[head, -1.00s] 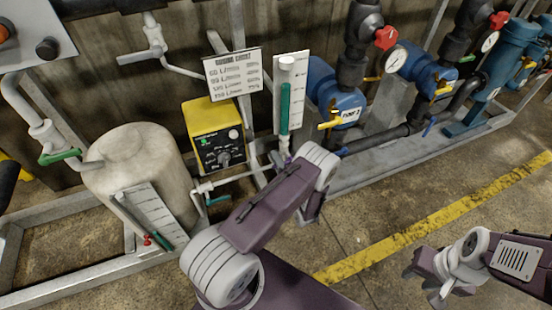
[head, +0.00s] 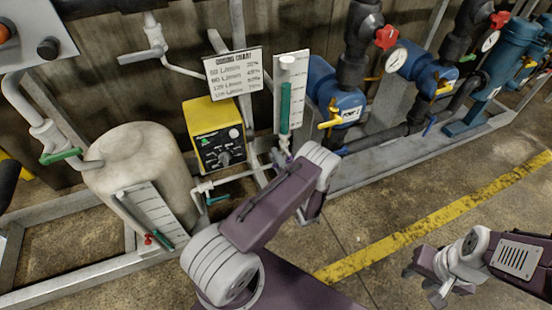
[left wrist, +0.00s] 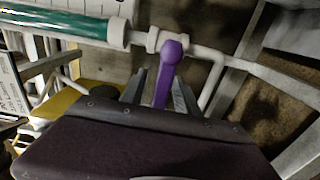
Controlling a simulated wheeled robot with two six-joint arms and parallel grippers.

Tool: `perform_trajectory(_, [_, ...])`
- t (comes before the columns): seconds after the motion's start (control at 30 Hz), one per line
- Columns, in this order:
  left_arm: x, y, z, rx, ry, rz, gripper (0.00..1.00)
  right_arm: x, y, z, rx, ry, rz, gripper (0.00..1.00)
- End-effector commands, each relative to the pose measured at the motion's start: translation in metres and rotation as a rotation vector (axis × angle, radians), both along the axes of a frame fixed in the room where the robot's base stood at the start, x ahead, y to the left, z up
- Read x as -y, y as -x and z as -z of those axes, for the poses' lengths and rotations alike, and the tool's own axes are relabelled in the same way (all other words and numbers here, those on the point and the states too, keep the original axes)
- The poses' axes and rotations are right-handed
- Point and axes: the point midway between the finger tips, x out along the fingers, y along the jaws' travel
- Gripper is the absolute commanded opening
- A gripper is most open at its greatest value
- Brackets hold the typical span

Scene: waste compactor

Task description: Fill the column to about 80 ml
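The clear column (head: 285,105) stands upright before a white scale board (head: 303,82) in the head view. Green fills its lower and middle part, with a paler section above; the scale figures are too small to read. In the left wrist view the column (left wrist: 65,27) lies across the top left, its end fitting meeting a white pipe. A purple valve handle (left wrist: 163,80) projects from that pipe. My left gripper (left wrist: 160,92) is open, with one finger on each side of the handle; contact is unclear. My right gripper (head: 423,286) appears open and empty above the floor.
A yellow pump unit (head: 214,133) sits left of the column, below a dosing chart (head: 233,73). A pale tank (head: 130,160) with a sight gauge stands farther left. Blue pumps (head: 338,98) and pipes stand right. Floor beside the yellow line (head: 440,215) is clear.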

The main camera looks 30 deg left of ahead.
Motion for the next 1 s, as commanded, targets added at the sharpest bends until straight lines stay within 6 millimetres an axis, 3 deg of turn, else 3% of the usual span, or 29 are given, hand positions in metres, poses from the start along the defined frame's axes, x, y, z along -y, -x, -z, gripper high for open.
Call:
perform_trajectory(0.5, [0.068,0.048,-0.001,-0.003,-0.001,0.004,0.37,0.0,0.0,-0.023,0.0,0.0,0.0,0.36])
perform_trajectory(1.0, [0.072,0.052,0.0,-0.002,0.0,0.001,0.37,0.0,0.0,-0.023,0.0,0.0,0.0,0.36])
